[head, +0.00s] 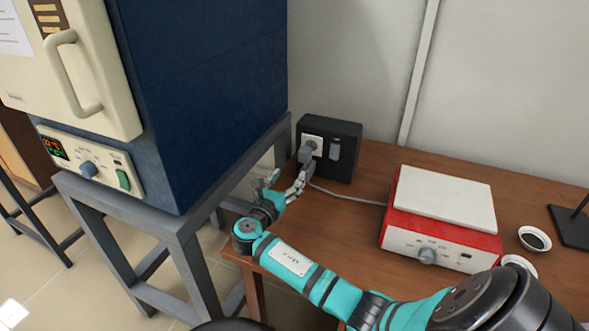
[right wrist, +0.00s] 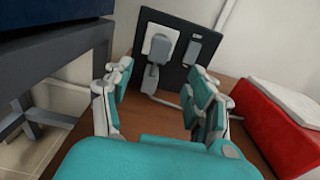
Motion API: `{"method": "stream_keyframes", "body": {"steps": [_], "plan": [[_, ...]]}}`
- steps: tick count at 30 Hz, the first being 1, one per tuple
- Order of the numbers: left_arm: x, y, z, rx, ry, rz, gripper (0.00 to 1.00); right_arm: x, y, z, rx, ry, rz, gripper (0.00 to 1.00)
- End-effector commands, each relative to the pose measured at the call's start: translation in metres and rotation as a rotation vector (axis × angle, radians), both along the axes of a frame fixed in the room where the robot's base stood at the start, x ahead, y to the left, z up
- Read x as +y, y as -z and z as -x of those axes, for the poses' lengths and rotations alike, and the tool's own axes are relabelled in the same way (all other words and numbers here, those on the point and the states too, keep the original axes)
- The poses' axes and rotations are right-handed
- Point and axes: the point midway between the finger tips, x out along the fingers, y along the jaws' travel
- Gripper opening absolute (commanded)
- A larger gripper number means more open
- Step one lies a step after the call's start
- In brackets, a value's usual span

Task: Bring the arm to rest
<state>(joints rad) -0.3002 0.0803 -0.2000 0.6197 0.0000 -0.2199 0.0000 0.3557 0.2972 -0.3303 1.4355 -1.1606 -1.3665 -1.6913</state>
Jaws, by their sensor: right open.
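My right arm (head: 310,278) reaches from the lower right across the wooden table. Its gripper (head: 284,185) is near the table's left end, in front of a black socket box (head: 343,138). In the right wrist view the gripper (right wrist: 157,105) is open with nothing between its fingers. Ahead of it a grey plug (right wrist: 153,77) sits in the white socket of the box, apart from the fingers as far as I can tell. My left gripper is not in view.
A dark blue muffle furnace (head: 215,80) on a grey metal stand (head: 170,222) stands close left of the gripper. A red hot plate (head: 440,235) with a white top is on the table to the right. Small dishes (head: 534,238) lie farther right. A grey cable (head: 345,196) runs from plug to hot plate.

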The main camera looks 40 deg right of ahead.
Motion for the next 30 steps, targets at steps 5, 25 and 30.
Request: {"method": "stream_keyframes", "body": {"steps": [5,25,30], "plan": [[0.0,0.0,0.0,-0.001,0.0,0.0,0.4,0.013,0.0,0.007,0.001,0.0,0.0,0.58],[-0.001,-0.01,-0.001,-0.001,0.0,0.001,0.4,0.014,-0.01,0.007,0.0,0.0,0.001,0.58],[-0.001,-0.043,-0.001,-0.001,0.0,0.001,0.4,0.014,-0.043,0.007,0.0,0.0,0.001,0.58]]}}
